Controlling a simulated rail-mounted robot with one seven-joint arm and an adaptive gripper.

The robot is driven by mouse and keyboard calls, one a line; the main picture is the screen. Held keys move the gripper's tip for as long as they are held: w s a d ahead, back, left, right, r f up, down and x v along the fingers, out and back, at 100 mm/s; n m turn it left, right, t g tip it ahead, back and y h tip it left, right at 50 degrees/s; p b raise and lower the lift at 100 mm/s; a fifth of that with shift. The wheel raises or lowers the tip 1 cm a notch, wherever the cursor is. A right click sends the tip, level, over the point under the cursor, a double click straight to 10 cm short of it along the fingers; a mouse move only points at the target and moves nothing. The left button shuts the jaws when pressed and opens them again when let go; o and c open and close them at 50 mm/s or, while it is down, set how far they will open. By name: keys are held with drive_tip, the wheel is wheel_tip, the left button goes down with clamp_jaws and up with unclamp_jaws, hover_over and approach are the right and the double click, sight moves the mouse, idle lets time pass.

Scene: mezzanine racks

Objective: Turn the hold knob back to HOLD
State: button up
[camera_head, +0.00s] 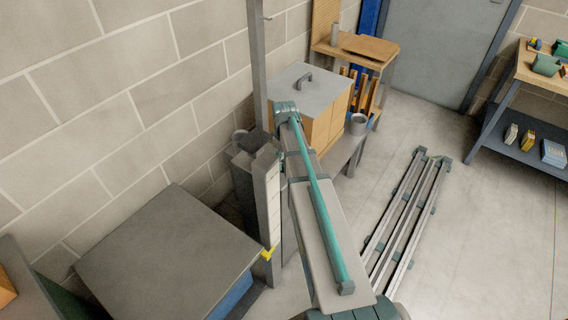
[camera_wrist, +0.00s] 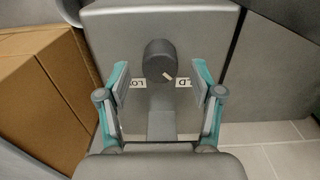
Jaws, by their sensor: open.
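The hold knob (camera_wrist: 160,60) is a dark round knob on a grey panel (camera_wrist: 105,28) in the wrist view. A short white mark on its face points to the lower right. A white label reading "LD" (camera_wrist: 216,90) shows to its lower right, partly covered by my right finger. Another label beginning "LO" (camera_wrist: 135,84) shows to its lower left, also partly covered. My gripper (camera_wrist: 160,80) is open, one finger on each side of the knob, with a visible gap to both. I cannot make out the knob or my gripper in the head view.
Brown cardboard boxes (camera_wrist: 40,100) stand close on the left in the wrist view. In the head view, a lidded box (camera_head: 312,78) sits on a bench by the block wall. Metal rails (camera_head: 405,220) lie on the floor. Open floor (camera_head: 480,240) lies at the right.

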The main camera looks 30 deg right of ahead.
wheel_tip(320, 180, up, 10)
drive_tip(key=shift+f, duration=0.2)
drive_tip(key=shift+f, duration=0.1)
idle(0.4)
